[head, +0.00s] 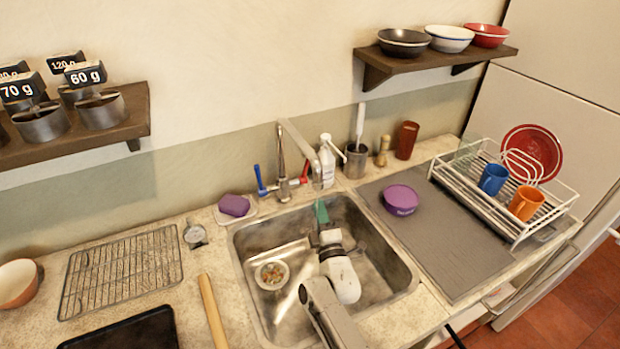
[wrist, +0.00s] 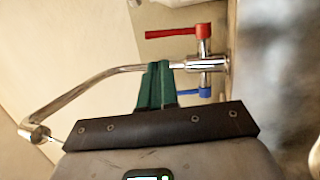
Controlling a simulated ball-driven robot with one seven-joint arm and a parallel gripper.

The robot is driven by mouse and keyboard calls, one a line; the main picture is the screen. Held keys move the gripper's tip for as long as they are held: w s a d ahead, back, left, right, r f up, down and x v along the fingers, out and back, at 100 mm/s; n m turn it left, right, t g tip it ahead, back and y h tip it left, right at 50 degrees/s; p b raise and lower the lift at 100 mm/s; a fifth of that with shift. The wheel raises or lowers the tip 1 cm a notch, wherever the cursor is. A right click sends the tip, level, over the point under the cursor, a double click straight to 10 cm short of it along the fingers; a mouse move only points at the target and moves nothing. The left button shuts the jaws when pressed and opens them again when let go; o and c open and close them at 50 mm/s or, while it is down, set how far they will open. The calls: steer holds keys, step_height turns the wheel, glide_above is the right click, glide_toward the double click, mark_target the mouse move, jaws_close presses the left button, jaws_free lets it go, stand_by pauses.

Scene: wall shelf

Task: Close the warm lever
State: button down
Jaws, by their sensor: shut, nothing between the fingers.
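The warm lever is the red lever (head: 305,173) on the right side of the chrome faucet (head: 282,160) behind the sink. In the wrist view the red lever (wrist: 172,33) points left from the faucet body, above my fingertips in the picture. The blue lever (head: 260,180) is on the faucet's left side; in the wrist view it (wrist: 192,92) is partly hidden behind my fingers. My gripper (head: 321,207) has green fingers, which are shut and empty. It is over the back of the sink, in front of the faucet. In the wrist view my gripper (wrist: 158,65) is apart from the red lever.
The spout (wrist: 90,80) arches to the left in the wrist view. A white bottle (head: 327,160) stands just right of the red lever. The sink (head: 245,235) holds a strainer (head: 272,274).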

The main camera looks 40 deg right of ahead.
mark_target(307, 164)
steer(key=b+x, duration=0.9)
steer(key=x, duration=0.3)
steer(key=shift+r, duration=0.15)
steer(key=r+p, duration=0.1)
steer(key=p, duration=0.2)
steer(key=shift+w+d+g, duration=0.15)
steer(key=shift+w+g, duration=0.2)
steer(key=shift+g, duration=0.05)
steer(key=shift+w+f+y, duration=0.15)
steer(key=shift+w+y, duration=0.1)
steer(key=shift+y, duration=0.05)
steer(key=shift+w+d+b, duration=0.1)
steer(key=shift+w+b, duration=0.05)
steer(key=shift+b, duration=0.35)
